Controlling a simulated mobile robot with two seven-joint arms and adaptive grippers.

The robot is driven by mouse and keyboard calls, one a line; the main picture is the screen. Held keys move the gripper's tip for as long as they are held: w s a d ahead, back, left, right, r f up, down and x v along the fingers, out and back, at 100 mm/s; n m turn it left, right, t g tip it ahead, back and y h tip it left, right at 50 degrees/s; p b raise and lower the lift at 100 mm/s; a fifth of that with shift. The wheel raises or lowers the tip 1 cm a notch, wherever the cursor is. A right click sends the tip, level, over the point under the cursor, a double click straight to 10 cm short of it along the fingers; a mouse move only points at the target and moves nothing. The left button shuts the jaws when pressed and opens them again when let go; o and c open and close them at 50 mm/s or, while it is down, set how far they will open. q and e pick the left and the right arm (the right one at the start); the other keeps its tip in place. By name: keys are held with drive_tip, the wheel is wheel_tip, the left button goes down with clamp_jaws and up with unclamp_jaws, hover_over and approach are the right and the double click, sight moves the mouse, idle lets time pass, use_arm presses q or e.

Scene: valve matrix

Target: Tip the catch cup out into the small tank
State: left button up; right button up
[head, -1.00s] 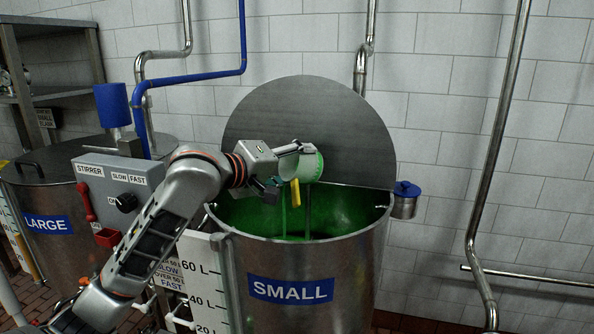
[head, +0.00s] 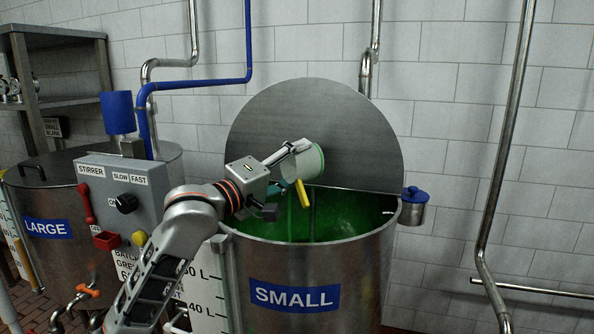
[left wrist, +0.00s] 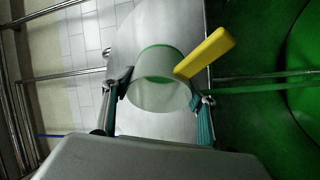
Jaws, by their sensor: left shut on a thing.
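The catch cup (head: 302,161) is whitish with a green rim and a yellow handle (head: 303,194). My left gripper (head: 282,170) is shut on it, with a finger on each side of the cup in the left wrist view (left wrist: 160,90). The cup is tipped on its side above the open mouth of the small tank (head: 350,262), its rim to the right. The tank's inside is green, and a thin vertical greenish line shows below the cup. I cannot tell if it is liquid falling. How much the cup holds is hidden. My right gripper is not in view.
The tank's round grey lid (head: 340,115) stands upright behind the mouth. A small blue-topped metal pot (head: 413,208) hangs on the right rim. The stirrer box (head: 120,200) and the large tank (head: 45,250) are at left. Pipes run along the tiled wall.

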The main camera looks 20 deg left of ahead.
use_arm(q)
drive_tip(key=shift+s+a+n+t+b, duration=0.25)
drive_tip(key=shift+n+t+b, duration=0.15)
drive_tip(key=shift+t+b, duration=0.4)
drive_tip(key=shift+a+r+h+b, duration=0.1)
drive_tip(key=shift+r+h+b, duration=0.15)
drive_tip(key=shift+b, duration=0.3)
drive_tip(key=shift+s+t, duration=0.1)
drive_tip(key=shift+t, duration=0.2)
